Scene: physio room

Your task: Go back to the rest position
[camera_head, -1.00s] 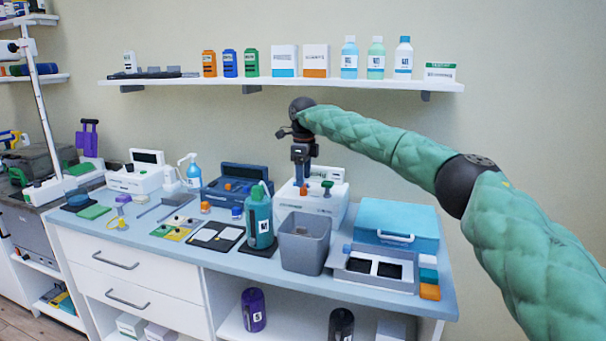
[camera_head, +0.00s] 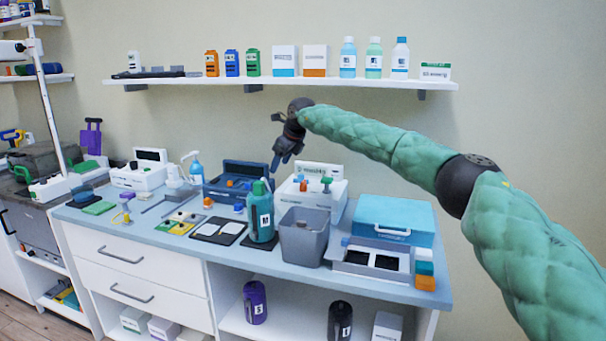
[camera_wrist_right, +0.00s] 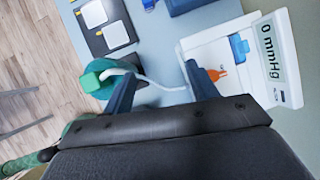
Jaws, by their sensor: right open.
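My right gripper (camera_head: 279,166) is open and empty. It hangs in the air above the back of the counter, tilted down and to the left. In the right wrist view its two fingers (camera_wrist_right: 160,88) stand apart, with nothing held between them. Below it are the green bottle (camera_head: 261,215) and the white device with a display (camera_head: 318,198). The wrist view shows the green bottle (camera_wrist_right: 90,82) at the left finger and the white device (camera_wrist_right: 285,85), reading "0 mmHg", to the right. My left gripper is not in view.
A wall shelf (camera_head: 290,82) with bottles and boxes runs behind my right arm. The counter (camera_head: 170,245) holds a grey bin (camera_head: 305,240), a blue case (camera_head: 395,215), a dark blue case (camera_head: 238,182) and several small items. The air in front of the counter is clear.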

